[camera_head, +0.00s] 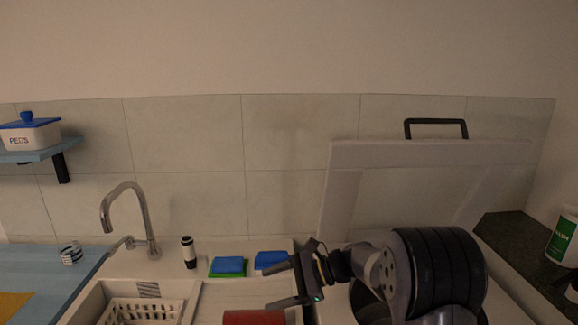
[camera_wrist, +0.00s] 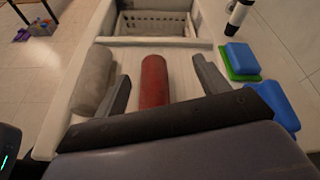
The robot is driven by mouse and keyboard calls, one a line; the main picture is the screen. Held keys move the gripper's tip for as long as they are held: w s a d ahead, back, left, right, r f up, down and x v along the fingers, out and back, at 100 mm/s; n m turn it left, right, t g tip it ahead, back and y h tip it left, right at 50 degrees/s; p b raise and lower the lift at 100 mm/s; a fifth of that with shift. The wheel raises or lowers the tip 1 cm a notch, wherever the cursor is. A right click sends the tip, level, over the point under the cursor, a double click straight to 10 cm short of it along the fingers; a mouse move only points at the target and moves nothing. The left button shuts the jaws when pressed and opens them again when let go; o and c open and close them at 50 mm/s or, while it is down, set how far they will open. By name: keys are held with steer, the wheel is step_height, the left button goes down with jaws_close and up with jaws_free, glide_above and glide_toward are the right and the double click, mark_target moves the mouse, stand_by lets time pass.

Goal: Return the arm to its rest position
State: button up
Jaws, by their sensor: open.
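My gripper (camera_head: 284,285) reaches left from my arm over the right part of the sink unit, with its two fingers spread apart. In the wrist view my gripper (camera_wrist: 162,88) is open and nothing is held between its fingers. A red cylinder (camera_wrist: 154,82) lies on the ribbed drainboard ahead, seen between the fingers. It also shows in the head view as a red shape (camera_head: 254,317) at the bottom edge, below the gripper. A grey cylinder (camera_wrist: 93,80) lies to its left in the wrist view. Whether a finger touches either cylinder I cannot tell.
The faucet (camera_head: 146,220), a black and white dispenser (camera_head: 189,252) and blue and green sponges (camera_head: 228,266) stand along the sink's back. A white basket (camera_head: 142,310) sits in the basin. A raised white lid (camera_head: 340,200) stands behind my arm. A green bottle (camera_head: 564,236) is far right.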

mark_target(276, 318)
step_height(276, 318, down, 10)
steer(key=shift+f, duration=0.1)
steer(key=b+v, duration=0.1)
steer(key=v, duration=0.4)
steer(key=shift+d, duration=0.25)
steer(key=shift+d+r, duration=0.35)
steer(key=shift+d, duration=0.25)
